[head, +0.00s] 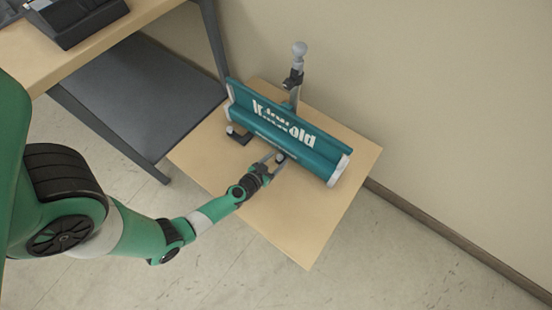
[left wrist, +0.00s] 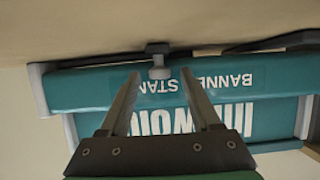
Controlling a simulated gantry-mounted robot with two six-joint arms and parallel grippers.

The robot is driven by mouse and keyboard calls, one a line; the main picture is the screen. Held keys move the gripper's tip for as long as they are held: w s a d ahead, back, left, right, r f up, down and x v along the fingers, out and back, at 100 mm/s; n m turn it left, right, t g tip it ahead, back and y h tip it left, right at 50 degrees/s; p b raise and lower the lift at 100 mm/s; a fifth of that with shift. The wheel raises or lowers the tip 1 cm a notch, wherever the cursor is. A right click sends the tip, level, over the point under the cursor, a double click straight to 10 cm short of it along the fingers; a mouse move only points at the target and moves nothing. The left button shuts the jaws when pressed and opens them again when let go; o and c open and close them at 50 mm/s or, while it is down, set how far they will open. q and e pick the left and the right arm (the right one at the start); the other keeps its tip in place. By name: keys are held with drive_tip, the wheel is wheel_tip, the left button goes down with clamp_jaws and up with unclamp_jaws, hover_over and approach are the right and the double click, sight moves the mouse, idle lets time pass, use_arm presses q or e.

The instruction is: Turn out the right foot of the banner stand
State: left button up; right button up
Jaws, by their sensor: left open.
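The teal banner stand (head: 292,137) lies on a wooden tabletop, its lettering facing up and toward me. Its left foot (head: 238,137) sticks out in front as a dark bar with a grey knob. The knob of its right foot (head: 280,157) shows at the front edge; the rest of this foot is not clearly visible. My left gripper (head: 274,164) is open and empty at this knob. In the left wrist view the stand appears upside down, and the right foot's knob (left wrist: 158,61) lies between and slightly beyond the open fingertips (left wrist: 159,78). My right gripper is not in view.
The wooden tabletop (head: 300,228) is clear in front of the stand. A grey post with a round top (head: 298,62) rises behind it. A desk with a black device (head: 75,18) stands at left, with a grey shelf (head: 140,105) below. A wall is behind.

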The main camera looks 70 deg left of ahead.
use_arm(q)
clamp_jaws()
idle(0.3)
idle(1.1)
